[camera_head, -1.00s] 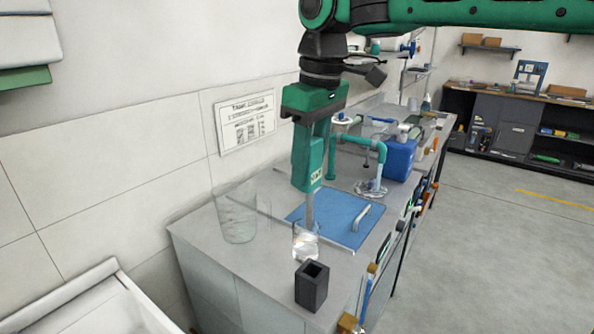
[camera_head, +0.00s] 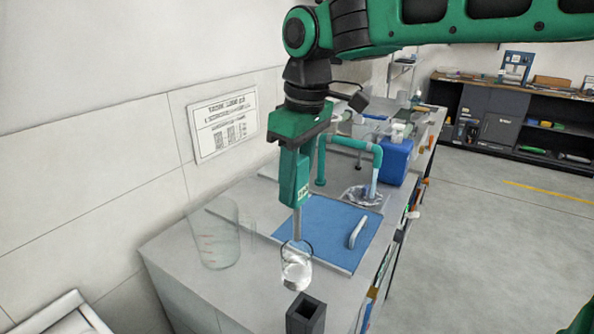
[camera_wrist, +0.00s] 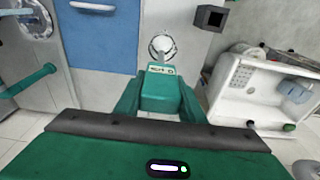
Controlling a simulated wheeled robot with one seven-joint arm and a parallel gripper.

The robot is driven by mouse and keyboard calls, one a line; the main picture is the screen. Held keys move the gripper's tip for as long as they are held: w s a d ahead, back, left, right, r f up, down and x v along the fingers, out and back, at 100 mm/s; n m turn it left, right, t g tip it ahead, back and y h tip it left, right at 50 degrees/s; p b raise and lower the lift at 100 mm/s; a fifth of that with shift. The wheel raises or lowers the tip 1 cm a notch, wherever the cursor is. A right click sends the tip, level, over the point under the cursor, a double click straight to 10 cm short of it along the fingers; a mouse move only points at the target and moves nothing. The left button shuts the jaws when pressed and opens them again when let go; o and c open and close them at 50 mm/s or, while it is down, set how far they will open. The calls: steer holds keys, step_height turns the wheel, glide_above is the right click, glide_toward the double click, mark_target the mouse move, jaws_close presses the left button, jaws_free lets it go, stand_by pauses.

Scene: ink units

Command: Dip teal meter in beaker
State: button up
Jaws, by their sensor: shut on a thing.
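My gripper (camera_head: 294,150) is shut on the teal meter (camera_head: 293,180) and holds it upright above the bench. The meter has a block-shaped body with a small label and a thin grey probe pointing down. The probe's lower end overlaps the beaker's rim in the head view; I cannot tell how deep the tip sits. In the wrist view the meter (camera_wrist: 160,90) is between my gripper's fingers (camera_wrist: 160,100), and the beaker's round rim (camera_wrist: 162,45) shows just beyond it.
A dark square holder (camera_head: 306,314) stands in front of the beaker. A larger clear beaker (camera_head: 214,240) with red marks stands to the left. A blue panel (camera_head: 330,225) with a pale handle lies behind. A teal pipe (camera_head: 350,143) and a blue container (camera_head: 396,160) stand farther back.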

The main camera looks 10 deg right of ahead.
mark_target(295, 239)
steer(key=shift+f, duration=4.85)
steer(key=shift+r, duration=5.9)
